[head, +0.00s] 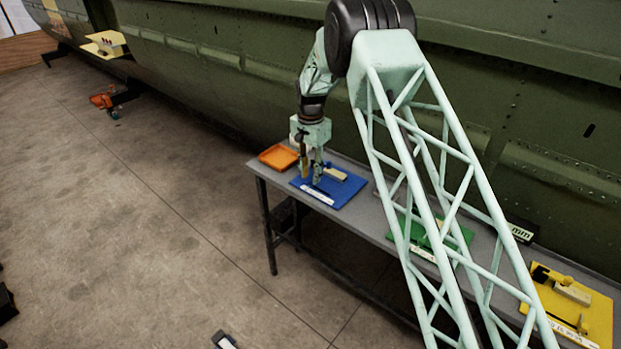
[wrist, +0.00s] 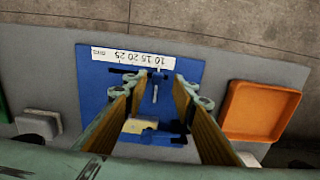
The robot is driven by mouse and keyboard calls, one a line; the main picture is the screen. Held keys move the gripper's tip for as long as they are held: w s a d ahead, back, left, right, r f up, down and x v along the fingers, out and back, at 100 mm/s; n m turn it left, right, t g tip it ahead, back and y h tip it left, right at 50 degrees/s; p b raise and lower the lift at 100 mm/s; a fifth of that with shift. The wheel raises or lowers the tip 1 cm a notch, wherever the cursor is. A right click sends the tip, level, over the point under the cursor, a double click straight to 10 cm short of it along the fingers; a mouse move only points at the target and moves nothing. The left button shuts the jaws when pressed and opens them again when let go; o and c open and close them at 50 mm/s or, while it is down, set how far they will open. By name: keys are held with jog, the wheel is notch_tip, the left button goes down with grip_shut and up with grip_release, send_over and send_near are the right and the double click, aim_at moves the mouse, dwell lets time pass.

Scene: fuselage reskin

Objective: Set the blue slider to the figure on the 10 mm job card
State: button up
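The blue board (head: 347,190) lies on the bench with a white scale strip (head: 317,197) along its front edge. In the wrist view the strip (wrist: 120,55) bears the figures 10, 15, 20 and 25. A cream block (wrist: 139,126) and dark parts lie on the blue board (wrist: 95,80); which part slides, and its setting, I cannot tell. My gripper (head: 318,178) points down over the blue board. In the wrist view my gripper (wrist: 154,88) has its fingers wide apart, with nothing clearly held. A dark sign ending in "mm" (head: 522,231) stands behind; its number is hidden by my arm.
An orange tray (head: 279,157) sits left of the blue board, and right of it in the wrist view (wrist: 258,110). A green board (head: 460,235) and a yellow board (head: 597,315) lie farther right. The green fuselage wall runs close behind the bench.

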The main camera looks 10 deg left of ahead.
aim_at(311, 180)
notch_tip(311, 180, up, 10)
jog(key=shift+f, duration=0.15)
dwell(0.3)
dwell(0.4)
jog(key=s+d+r+n+t+b, duration=0.1)
jog(key=s+d+r, duration=0.3)
jog(key=d+r, duration=0.4)
jog(key=s+d+r+b, duration=0.1)
jog(key=s+d+r, duration=0.4)
jog(key=r, duration=0.6)
jog(key=s+d+r+n+b, duration=0.1)
jog(key=s+d+r+n, duration=0.1)
jog(key=s+d+r, duration=1.05)
jog(key=s+d+r+t+b, duration=0.1)
jog(key=s+d, duration=0.3)
jog(key=s, duration=0.3)
jog(key=s+d+r+n, duration=0.1)
jog(key=s+d, duration=0.3)
jog(key=s, duration=0.3)
jog(key=s+d+t+b, duration=0.1)
jog(key=s+d, duration=0.2)
jog(key=s, duration=0.4)
jog(key=s+d+f, duration=0.3)
jog(key=s, duration=0.7)
jog(key=s+d+f+n+t+b, duration=0.1)
jog(key=s+d+f, duration=0.1)
jog(key=s, duration=0.9)
jog(key=shift+s+d+f, duration=0.3)
jog(key=shift+d+f, duration=0.1)
jog(key=shift+f, duration=0.25)
